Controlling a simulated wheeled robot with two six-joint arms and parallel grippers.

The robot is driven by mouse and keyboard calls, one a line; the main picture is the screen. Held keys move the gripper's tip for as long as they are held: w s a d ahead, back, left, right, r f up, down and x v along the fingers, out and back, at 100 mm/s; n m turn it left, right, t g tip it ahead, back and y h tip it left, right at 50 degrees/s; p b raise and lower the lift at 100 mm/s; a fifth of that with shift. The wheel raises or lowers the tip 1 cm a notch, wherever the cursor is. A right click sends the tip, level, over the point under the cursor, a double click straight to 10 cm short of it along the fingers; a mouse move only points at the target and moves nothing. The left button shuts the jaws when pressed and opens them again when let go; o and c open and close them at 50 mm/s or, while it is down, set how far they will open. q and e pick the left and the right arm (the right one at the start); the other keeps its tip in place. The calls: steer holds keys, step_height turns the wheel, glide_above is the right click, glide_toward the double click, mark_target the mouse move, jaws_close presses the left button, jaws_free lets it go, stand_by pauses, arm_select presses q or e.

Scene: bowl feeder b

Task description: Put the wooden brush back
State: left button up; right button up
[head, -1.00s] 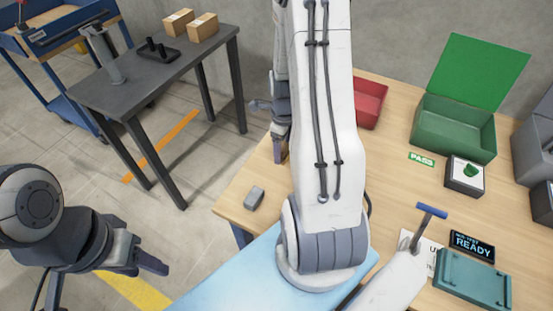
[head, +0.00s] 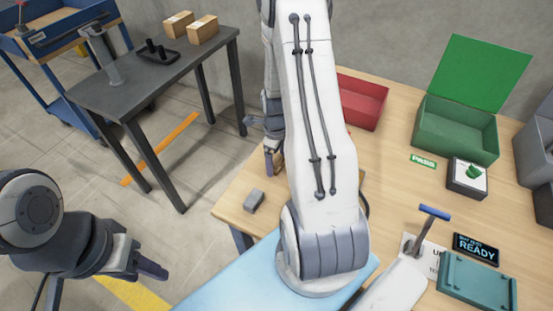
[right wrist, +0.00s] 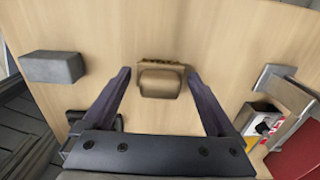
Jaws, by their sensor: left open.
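The wooden brush (right wrist: 160,80) lies on the table in the right wrist view, a brown block with a darker row of bristles along its far edge. My right gripper (right wrist: 158,75) is open, with its two fingers on either side of the brush and apart from it. In the head view my right gripper (head: 272,150) is left of the white arm, over the table's left part. The brush cannot be made out there. My left gripper (head: 108,285) is open and empty over the floor at the lower left.
A grey block (head: 254,200) lies near the table's left edge. A red bin (head: 361,102) and a green open box (head: 455,130) stand at the back. A grey bracket (right wrist: 272,78) is at the right in the wrist view. My right arm hides the table's middle.

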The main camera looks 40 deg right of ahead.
mark_target(277, 157)
steer(key=shift+r, duration=0.35)
step_height(277, 157, up, 12)
steer(key=p, duration=0.3)
steer(key=w+a+r+n, duration=0.1)
steer(key=a+r+n, duration=0.2)
steer(key=a+n, duration=0.5)
steer(key=s+a+r+n, duration=0.3)
steer(key=s+a+n, duration=0.1)
steer(key=a+n, duration=0.5)
steer(key=s+a+r+n, duration=0.3)
steer(key=s+a+n, duration=0.1)
steer(key=a+n, duration=0.5)
steer(key=s+a+r+n+y, duration=0.1)
steer(key=s+a+r+n, duration=0.1)
steer(key=s+a+n, duration=0.3)
steer(key=s+n, duration=0.4)
steer(key=n, duration=0.4)
steer(key=shift+s, duration=0.2)
steer(key=shift+r, duration=0.15)
